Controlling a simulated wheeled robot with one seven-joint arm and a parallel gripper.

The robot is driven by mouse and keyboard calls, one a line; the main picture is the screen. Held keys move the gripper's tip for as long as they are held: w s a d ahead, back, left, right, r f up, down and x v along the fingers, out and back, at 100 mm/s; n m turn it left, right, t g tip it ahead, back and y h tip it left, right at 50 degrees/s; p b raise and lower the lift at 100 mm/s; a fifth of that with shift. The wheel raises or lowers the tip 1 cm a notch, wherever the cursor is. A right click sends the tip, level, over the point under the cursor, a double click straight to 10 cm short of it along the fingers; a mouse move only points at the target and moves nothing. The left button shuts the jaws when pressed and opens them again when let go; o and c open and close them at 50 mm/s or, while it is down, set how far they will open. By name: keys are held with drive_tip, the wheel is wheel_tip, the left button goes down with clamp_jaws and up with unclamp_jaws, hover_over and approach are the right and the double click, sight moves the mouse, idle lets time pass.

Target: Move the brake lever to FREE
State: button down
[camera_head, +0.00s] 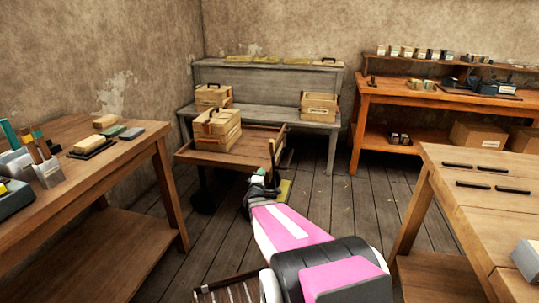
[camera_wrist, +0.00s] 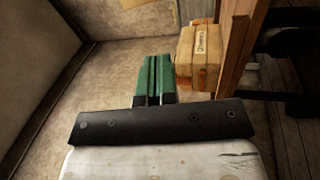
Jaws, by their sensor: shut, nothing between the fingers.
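My gripper (camera_head: 260,178) is low, just off the right end of a wooden cart (camera_head: 185,154). In the wrist view its two green fingers (camera_wrist: 153,60) lie side by side, shut and empty. A thin upright bar (camera_head: 272,152) rises at the cart's right end, just above my gripper in the picture. I cannot tell whether it is the brake lever. No FREE marking can be read. My gripper and arm hide part of the cart's right end and the floor below it.
A wooden crate (camera_head: 216,130) stands on the cart; a labelled crate (camera_wrist: 198,57) shows in the wrist view. A grey bench (camera_head: 265,112) stands behind, an orange bench (camera_head: 395,92) at back right. Tables at left (camera_head: 130,150) and right (camera_head: 455,165) flank me, with plank floor between.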

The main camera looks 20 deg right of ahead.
sight(271, 150)
drive_tip(key=shift+s+d+r+h, duration=0.1)
drive_tip(key=shift+s+d+h, duration=0.1)
drive_tip(key=shift+d+h, duration=0.25)
drive_tip(key=x, duration=1.3)
drive_tip(key=shift+w+d, duration=0.3)
drive_tip(key=shift+w, duration=0.1)
drive_tip(key=shift+r, duration=0.1)
